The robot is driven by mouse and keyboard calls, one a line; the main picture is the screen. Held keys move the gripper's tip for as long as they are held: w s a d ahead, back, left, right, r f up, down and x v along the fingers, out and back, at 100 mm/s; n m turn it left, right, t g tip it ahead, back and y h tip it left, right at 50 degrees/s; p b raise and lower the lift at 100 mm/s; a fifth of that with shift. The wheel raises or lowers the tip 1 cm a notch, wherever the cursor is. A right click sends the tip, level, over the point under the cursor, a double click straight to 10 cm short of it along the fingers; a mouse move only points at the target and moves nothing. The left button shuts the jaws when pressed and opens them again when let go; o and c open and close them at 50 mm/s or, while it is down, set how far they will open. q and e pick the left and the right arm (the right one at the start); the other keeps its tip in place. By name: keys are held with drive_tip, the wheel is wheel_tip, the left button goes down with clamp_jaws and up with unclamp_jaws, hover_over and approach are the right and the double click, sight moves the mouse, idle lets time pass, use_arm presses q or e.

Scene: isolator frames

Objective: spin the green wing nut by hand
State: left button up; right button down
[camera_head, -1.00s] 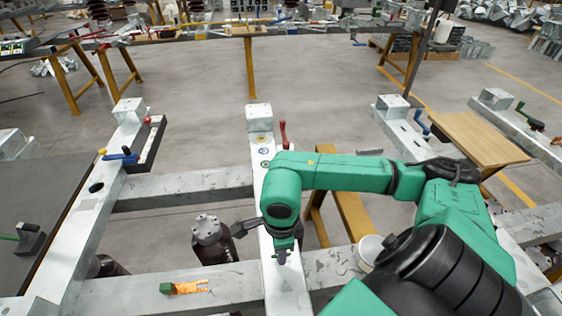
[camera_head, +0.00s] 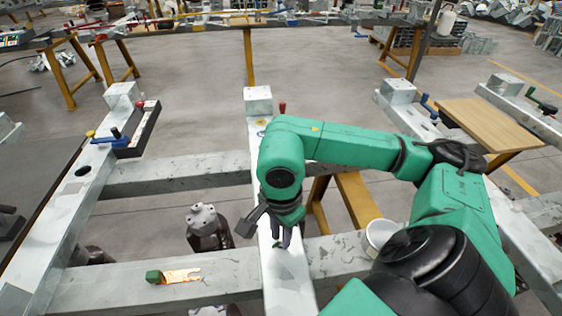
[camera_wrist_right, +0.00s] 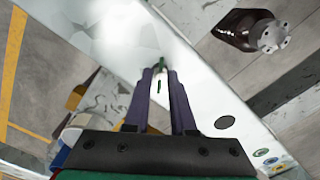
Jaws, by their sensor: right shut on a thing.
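The green wing nut (camera_wrist_right: 162,63) shows in the right wrist view as a small green piece between the tips of my right gripper (camera_wrist_right: 161,72). A second thin green mark lies just below it, between the fingers; I cannot tell if it is a reflection. In the head view my right gripper (camera_head: 281,238) points down at the middle pale metal beam (camera_head: 290,280), and a speck of green shows at its tips. The fingers are shut on the nut, low over the beam's top face. My left gripper is not in view.
A brown bottle-like part (camera_head: 208,232) stands left of the beam. A green-handled tool (camera_head: 155,277) lies on the cross beam. A white bucket (camera_head: 381,234) is right of the beam. A red-handled lever (camera_head: 282,108) stands at the beam's far end.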

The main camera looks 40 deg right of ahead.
idle(0.3)
drive_tip(key=c, duration=0.7)
unclamp_jaws()
wheel_tip(320, 180, up, 8)
drive_tip(key=shift+f+p, duration=0.1)
drive_tip(key=shift+p, duration=0.65)
wheel_tip(320, 180, up, 7)
drive_tip(key=p, duration=0.3)
hover_over(280, 238)
drive_tip(key=shift+s+f, duration=0.1)
drive_tip(key=shift+s, duration=0.05)
